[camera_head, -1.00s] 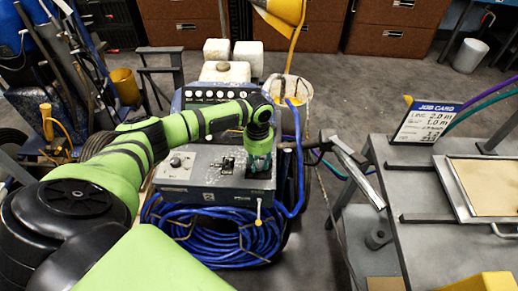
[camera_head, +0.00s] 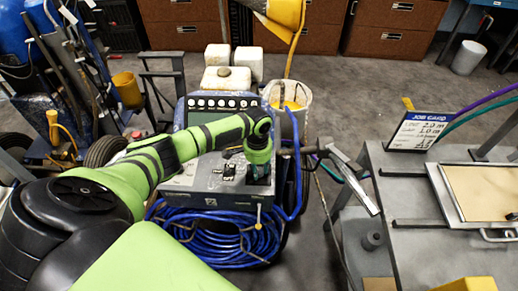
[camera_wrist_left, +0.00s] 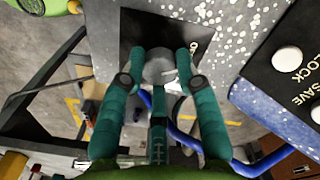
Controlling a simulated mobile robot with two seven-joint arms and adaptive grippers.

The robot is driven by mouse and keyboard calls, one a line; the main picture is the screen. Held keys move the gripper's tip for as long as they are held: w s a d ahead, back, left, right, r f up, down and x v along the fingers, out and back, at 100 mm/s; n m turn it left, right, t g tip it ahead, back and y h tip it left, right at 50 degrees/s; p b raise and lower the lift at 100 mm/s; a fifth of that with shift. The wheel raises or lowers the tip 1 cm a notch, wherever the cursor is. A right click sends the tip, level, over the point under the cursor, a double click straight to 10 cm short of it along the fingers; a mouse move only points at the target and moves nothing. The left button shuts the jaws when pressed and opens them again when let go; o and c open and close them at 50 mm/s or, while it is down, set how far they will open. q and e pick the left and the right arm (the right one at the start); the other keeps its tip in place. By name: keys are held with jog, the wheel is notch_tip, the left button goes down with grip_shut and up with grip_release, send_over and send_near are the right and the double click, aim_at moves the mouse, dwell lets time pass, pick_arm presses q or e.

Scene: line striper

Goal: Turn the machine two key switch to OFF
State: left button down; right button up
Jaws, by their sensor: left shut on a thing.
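The striping machine's grey control box (camera_head: 200,184) stands above a coil of blue hose in the head view. My left gripper (camera_head: 258,172) is over the right part of its top, pointing down. The knob sits over a black plate (camera_wrist_left: 140,32) with partly hidden white lettering. The key's turn position cannot be read. A black switch (camera_head: 229,172) is just left of the gripper. My right gripper is not in view.
A row of round buttons (camera_head: 222,103) lies behind my arm. Blue hose (camera_head: 215,240) hangs in front of the box. A grey bench (camera_head: 405,250) with a job card (camera_head: 420,130) stands at the right.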

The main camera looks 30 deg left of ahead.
pick_arm(q)
jog(key=shift+s+a+f, duration=0.15)
jog(key=shift+s+f, duration=0.05)
jog(key=shift+s, duration=0.1)
jog(key=c, duration=0.9)
grip_release()
jog(key=shift+r, duration=0.1)
jog(key=shift+w+r, duration=0.15)
jog(key=shift+r, duration=0.2)
notch_tip(320, 180, up, 11)
jog(key=shift+a+r, duration=0.2)
